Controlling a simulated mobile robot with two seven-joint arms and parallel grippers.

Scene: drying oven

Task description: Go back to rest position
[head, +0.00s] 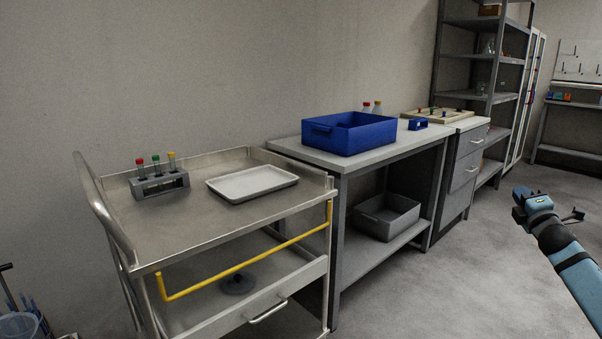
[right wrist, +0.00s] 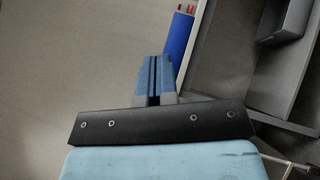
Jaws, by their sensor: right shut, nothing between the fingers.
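My right gripper (head: 519,204) is at the right of the head view, held over open floor, clear of the furniture. In the right wrist view its two blue fingers (right wrist: 155,75) are together, with nothing between them. My right arm comes in from the lower right edge. My left gripper is not in view.
A steel cart (head: 198,217) with a yellow rail (head: 250,258) stands at the left, holding a tube rack (head: 159,187) and a white tray (head: 252,182). A bench (head: 290,149) beside it bears a blue bin (head: 349,134). The floor (head: 440,290) in front of the bench is clear.

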